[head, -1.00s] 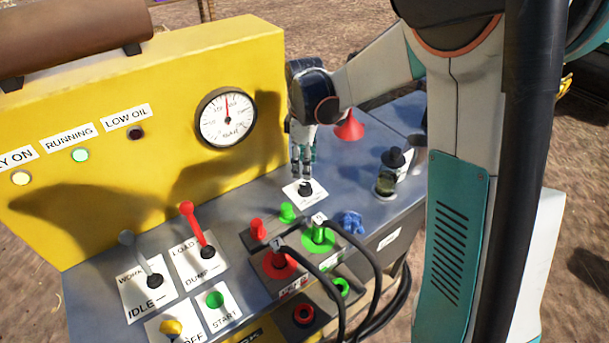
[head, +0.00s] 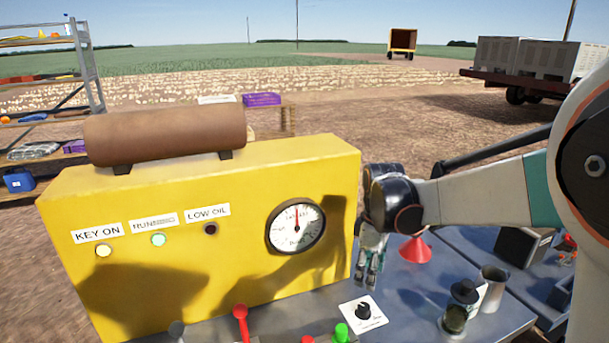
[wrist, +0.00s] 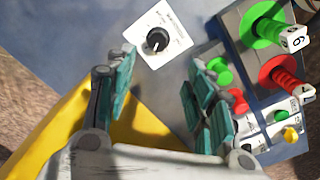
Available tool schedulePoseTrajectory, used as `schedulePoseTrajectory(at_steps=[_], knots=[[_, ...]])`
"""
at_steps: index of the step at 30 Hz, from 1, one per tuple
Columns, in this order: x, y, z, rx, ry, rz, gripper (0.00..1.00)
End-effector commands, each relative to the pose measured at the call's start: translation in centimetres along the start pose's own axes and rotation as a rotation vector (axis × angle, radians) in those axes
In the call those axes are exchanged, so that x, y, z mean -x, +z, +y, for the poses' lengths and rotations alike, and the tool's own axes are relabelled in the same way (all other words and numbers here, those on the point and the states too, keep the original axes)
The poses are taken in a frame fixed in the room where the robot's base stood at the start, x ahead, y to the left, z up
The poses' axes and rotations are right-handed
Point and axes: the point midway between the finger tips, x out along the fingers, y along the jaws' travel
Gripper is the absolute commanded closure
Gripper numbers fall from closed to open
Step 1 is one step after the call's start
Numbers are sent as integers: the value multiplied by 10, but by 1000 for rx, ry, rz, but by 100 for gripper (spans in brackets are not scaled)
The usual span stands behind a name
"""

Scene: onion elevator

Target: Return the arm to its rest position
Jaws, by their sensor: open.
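My gripper (head: 368,272) hangs fingers-down over the grey deck of the control console, close to the right end of the yellow panel (head: 200,250). In the wrist view my gripper (wrist: 160,100) is open, with nothing between its teal finger pads. A black knob on a white label plate (head: 363,312) is just below and to the right of it in the head view. The same knob (wrist: 157,40) shows beyond the fingertips in the wrist view, apart from them.
A red funnel (head: 415,250), a jar (head: 456,314) and a metal cup (head: 492,285) stand right of my gripper. Red lever (head: 241,322) is at left. Green plug (wrist: 266,28) and red plug (wrist: 288,76) are at right in the wrist view. Open air lies above the deck.

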Motion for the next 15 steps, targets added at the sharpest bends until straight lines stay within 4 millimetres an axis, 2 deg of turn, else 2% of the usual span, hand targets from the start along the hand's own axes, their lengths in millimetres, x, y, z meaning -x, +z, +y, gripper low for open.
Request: schedulePoseTrajectory(at_steps=[6,15], knots=[[40,23,-35,-181,84,65,51],[76,57,-87,-452,188,191,51]])
